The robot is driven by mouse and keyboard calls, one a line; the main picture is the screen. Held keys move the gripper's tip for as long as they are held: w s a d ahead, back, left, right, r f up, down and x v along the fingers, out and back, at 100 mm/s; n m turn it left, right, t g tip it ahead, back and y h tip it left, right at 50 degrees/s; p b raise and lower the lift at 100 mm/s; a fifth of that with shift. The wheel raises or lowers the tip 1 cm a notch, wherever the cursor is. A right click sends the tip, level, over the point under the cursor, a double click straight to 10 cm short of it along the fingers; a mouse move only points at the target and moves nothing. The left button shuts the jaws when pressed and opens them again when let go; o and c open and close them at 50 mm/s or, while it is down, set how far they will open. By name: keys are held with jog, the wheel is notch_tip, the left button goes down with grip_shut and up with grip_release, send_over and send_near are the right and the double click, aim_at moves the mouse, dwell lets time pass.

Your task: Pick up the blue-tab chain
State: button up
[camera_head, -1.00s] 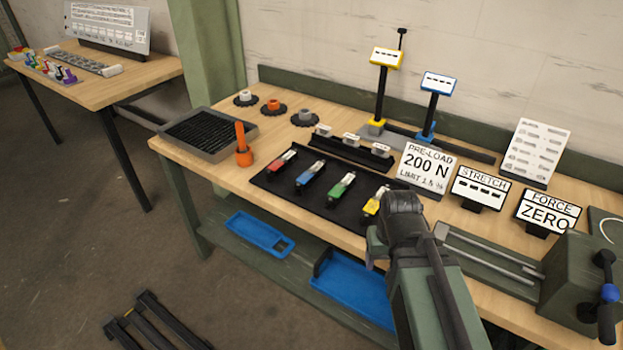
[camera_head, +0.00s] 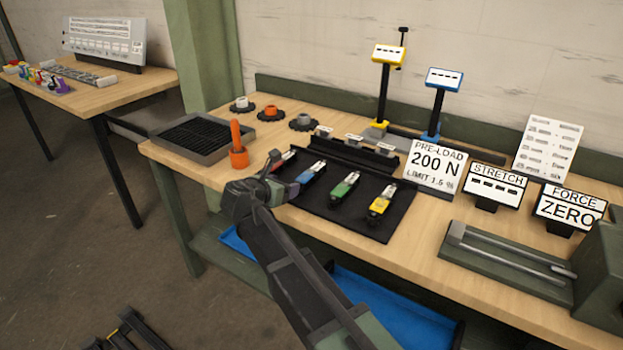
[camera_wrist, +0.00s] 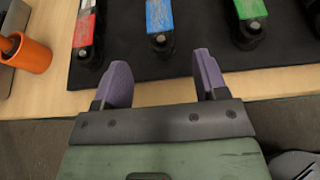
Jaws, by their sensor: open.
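The blue-tab chain (camera_head: 309,173) lies on the black mat (camera_head: 345,222), second from the left in a row with red, green and yellow ones. In the wrist view the blue-tab chain (camera_wrist: 159,22) lies ahead of the fingers, near the middle of their gap, its dark near end toward me. My gripper (camera_wrist: 158,80) is open and empty, its purple fingers short of the mat's front edge. In the head view my gripper (camera_head: 284,186) is at the table's front edge by the red-tab chain (camera_head: 284,160), partly covering it.
An orange tool in a cup (camera_head: 238,150) stands left of the mat, beside a dark tray (camera_head: 200,138). A low black rack (camera_head: 352,153) lines the mat's back. The green-tab (camera_head: 345,187) and yellow-tab (camera_head: 380,202) chains lie to the right.

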aim_at(302, 181)
jog(key=b+x, duration=0.1)
jog(key=x, duration=0.4)
jog(key=shift+f+b, duration=0.1)
jog(key=shift+b, duration=0.2)
jog(key=b+x, duration=0.2)
jog(key=x, duration=0.2)
jog(key=shift+w+d+f, duration=0.1)
jog(key=shift+w+f, duration=0.2)
jog(key=shift+w+d, duration=0.2)
jog(key=shift+w, duration=0.05)
jog(key=shift+r, duration=0.1)
grip_shut()
